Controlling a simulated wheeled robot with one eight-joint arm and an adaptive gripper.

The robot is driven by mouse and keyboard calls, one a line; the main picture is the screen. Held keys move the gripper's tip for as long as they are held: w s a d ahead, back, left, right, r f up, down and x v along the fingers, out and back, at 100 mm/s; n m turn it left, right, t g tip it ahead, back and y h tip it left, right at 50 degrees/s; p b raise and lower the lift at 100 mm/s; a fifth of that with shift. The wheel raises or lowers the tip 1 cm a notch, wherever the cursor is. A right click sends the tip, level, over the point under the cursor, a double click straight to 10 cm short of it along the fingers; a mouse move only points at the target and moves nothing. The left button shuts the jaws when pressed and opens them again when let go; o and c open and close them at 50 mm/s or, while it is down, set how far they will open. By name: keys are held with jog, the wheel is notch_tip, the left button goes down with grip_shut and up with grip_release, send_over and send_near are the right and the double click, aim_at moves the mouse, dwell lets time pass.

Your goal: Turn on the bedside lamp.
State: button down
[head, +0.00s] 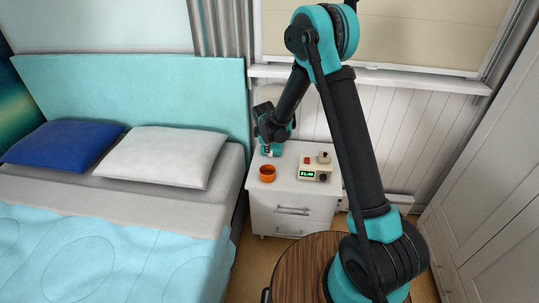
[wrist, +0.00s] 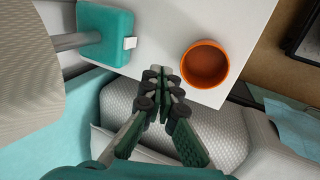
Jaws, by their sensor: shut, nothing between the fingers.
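The bedside lamp shows in the wrist view, with a square teal base (wrist: 103,30), a metal stem (wrist: 70,41) and a beige textured shade (wrist: 36,55) at the left edge. A small white switch (wrist: 130,43) sits on the side of the base. The shade shows no visible glow. My gripper (wrist: 161,75) is shut and empty, apart from the switch, between it and the orange cup in that view. In the head view my arm hides most of the lamp; part of the shade (head: 268,93) shows behind it.
The white nightstand (head: 290,199) carries an orange cup (head: 267,173) and a cream clock (head: 313,174) with a green display. The bed with a white pillow (head: 165,156) stands to the left. The orange cup (wrist: 205,64) is close to my fingers in the wrist view.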

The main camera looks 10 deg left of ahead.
jog(key=x, duration=0.9)
jog(key=shift+w+f, duration=0.15)
jog(key=shift+f, duration=0.05)
jog(key=w, duration=0.1)
jog(key=w+f, duration=0.1)
jog(key=w, duration=0.1)
jog(key=shift+w, duration=0.55)
jog(key=shift+w, duration=0.1)
